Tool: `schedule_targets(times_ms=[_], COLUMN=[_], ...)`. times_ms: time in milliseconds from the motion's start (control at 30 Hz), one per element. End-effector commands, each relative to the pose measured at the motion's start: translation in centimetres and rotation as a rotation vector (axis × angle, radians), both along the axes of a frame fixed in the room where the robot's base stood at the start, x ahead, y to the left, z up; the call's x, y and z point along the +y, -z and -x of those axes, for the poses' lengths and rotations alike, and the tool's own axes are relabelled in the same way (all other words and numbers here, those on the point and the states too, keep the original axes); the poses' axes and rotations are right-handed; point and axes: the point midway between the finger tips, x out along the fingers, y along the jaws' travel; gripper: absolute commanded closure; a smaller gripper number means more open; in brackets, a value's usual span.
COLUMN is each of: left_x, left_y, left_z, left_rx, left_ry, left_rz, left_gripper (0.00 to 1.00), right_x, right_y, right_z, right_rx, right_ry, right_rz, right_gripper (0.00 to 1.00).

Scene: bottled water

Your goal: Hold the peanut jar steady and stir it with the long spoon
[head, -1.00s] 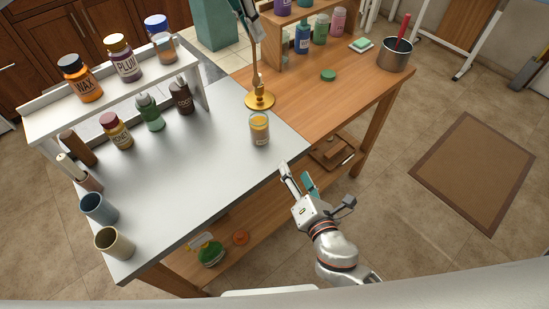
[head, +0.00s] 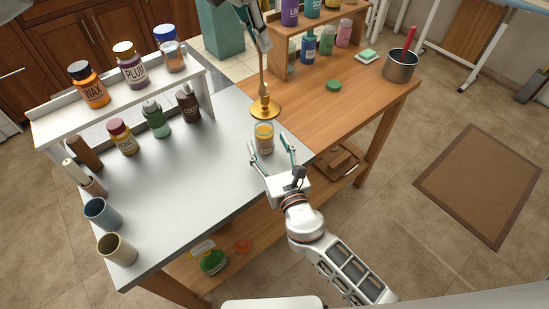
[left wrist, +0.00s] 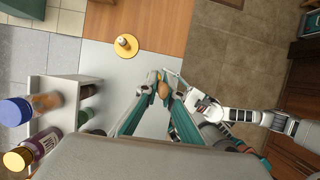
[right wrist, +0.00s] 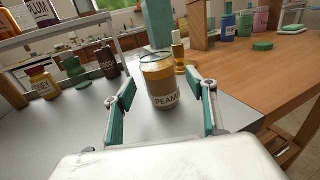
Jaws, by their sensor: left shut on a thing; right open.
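The peanut jar (head: 264,140) stands upright near the right edge of the grey worktop. In the right wrist view the jar (right wrist: 163,88) shows yellow-brown contents and a "PEANU" label. My left gripper (head: 261,44) is high above the back of the worktop, shut on the long brown spoon (head: 262,68). The spoon hangs down, its lower end overlapping a gold stand (head: 265,108) in the head view. In the left wrist view the spoon (left wrist: 163,90) shows nearly end-on.
A white shelf (head: 115,100) with several jars and bottles stands at left. Two cups (head: 117,250) stand at the front left. A green lid (head: 333,86) and a metal pot (head: 400,66) are on the wooden top. A bottle rack stands at the back.

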Motion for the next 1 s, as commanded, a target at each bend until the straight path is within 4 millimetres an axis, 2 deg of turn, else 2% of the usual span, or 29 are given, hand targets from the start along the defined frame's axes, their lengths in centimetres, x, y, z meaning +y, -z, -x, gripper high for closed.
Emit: schedule_targets(times_ms=[100, 300, 667, 833, 867, 1000], left_x=[0.0, 0.0, 0.0, 0.0, 0.0, 0.0], left_y=[0.0, 0.0, 0.0, 0.0, 0.0, 0.0], left_z=[0.0, 0.0, 0.0, 0.0, 0.0, 0.0], left_rx=[0.0, 0.0, 0.0, 0.0, 0.0, 0.0], left_ry=[0.0, 0.0, 0.0, 0.0, 0.0, 0.0], left_rz=[0.0, 0.0, 0.0, 0.0, 0.0, 0.0], left_gripper=[1.0, 1.0, 1.0, 1.0, 1.0, 1.0], right_x=[0.6, 1.1, 1.1, 1.2, 1.1, 1.1], right_y=[-0.1, -0.1, 0.0, 0.0, 0.0, 0.0], right_z=[-1.8, -3.4, -3.8, -3.7, -3.7, -3.7], right_rx=[0.0, 0.001, 0.002, 0.002, 0.002, 0.002], right_ry=[-0.001, -0.001, -0.001, -0.001, -0.001, -0.001], right_rz=[-0.002, -0.002, -0.002, -0.002, -0.002, -0.002], right_gripper=[0.43, 0.43, 0.43, 0.85, 0.88, 0.88])
